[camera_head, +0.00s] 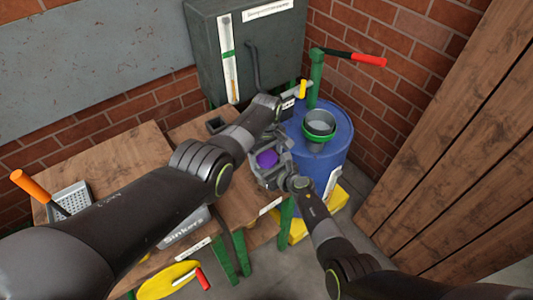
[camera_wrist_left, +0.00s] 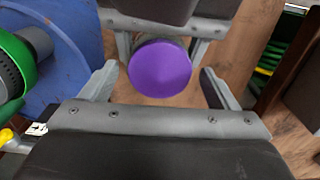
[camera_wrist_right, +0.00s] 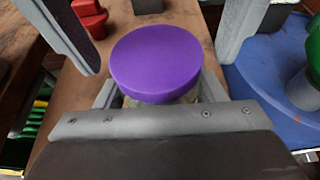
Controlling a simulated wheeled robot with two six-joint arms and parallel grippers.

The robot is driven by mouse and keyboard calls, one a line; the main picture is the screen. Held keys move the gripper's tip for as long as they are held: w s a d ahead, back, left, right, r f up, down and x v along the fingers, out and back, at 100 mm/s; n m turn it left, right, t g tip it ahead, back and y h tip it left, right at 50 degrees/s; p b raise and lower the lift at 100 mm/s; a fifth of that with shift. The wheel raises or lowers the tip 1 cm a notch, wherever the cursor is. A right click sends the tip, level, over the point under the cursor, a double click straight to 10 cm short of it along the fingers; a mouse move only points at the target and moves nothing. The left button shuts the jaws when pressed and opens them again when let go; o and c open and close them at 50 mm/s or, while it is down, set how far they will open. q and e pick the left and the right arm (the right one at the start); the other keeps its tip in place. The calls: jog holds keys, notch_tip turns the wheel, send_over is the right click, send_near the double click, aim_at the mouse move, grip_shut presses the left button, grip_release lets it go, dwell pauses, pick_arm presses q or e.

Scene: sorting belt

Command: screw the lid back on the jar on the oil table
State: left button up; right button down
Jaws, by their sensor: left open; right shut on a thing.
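The purple lid (camera_head: 267,159) is on top of the jar at the right end of the wooden table, between my two grippers. In the right wrist view the lid (camera_wrist_right: 155,62) covers the jar's mouth, and a strip of the glass jar (camera_wrist_right: 182,97) shows under its rim. I cannot tell whether it is threaded. My right gripper (camera_wrist_right: 160,92) is shut on the jar below the lid. My left gripper (camera_wrist_left: 158,84) is open, with its fingers apart on either side of the lid (camera_wrist_left: 160,68). The jar's lower part is hidden.
A blue drum (camera_head: 338,150) with a green funnel (camera_head: 319,126) and a red-handled pump (camera_head: 350,58) stands close right. A grey cabinet (camera_head: 270,60) is behind. A "Sinkers" bin (camera_head: 183,228) and a grater-like tray (camera_head: 70,197) are left. A red object (camera_wrist_right: 90,18) stands near the jar.

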pick_arm(q)
jog(key=c, duration=1.1)
jog(key=m, duration=1)
jog(key=o, duration=1.1)
jog(key=shift+c, duration=0.2)
jog(key=shift+d, duration=0.1)
